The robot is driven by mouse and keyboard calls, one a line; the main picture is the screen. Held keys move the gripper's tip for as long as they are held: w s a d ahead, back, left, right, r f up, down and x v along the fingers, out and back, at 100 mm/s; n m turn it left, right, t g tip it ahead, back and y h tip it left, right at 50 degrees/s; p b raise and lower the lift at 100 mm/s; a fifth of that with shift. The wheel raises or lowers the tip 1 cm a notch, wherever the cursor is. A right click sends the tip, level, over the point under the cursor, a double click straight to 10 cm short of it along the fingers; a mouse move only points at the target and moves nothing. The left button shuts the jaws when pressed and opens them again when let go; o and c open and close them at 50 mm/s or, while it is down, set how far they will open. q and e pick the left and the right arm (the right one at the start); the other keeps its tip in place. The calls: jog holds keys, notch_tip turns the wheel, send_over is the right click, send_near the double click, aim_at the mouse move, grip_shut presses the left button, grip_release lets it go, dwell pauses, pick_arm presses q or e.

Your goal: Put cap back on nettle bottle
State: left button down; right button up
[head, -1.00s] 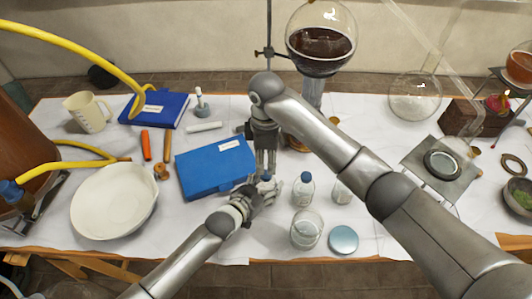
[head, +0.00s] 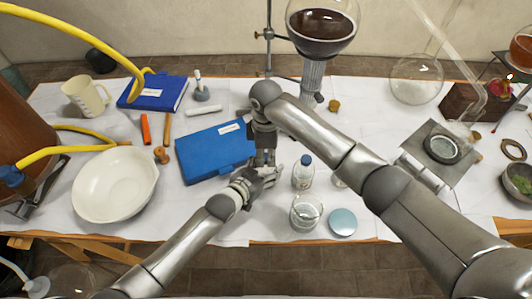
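My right gripper (head: 264,158) points straight down over the table, its fingertips just above my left gripper (head: 268,178). The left gripper is low over the white tabletop, in front of the blue book's right corner. Whether either gripper is open, shut or holding something cannot be made out; the space between them is small and dark. A clear bottle with a blue cap (head: 303,175) stands upright just right of the grippers, touching neither. Its label is too small to read, so I cannot tell whether it is the nettle bottle. No loose cap is clearly visible.
A glass beaker (head: 305,212) and a round pale-blue dish (head: 342,222) stand at the front edge. The blue book (head: 210,152) and white bowl (head: 110,190) lie left. A stand with a flask (head: 321,25) is behind. Another clear vessel is mostly hidden behind my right arm.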

grip_shut()
jog(key=m, duration=0.3)
jog(key=shift+a, duration=0.1)
jog(key=m, duration=0.5)
jog(key=o, duration=0.6)
grip_release()
jog(key=shift+o, duration=0.2)
jog(key=shift+r, duration=2.25)
jog(key=shift+r, duration=0.1)
jog(key=shift+c, duration=0.2)
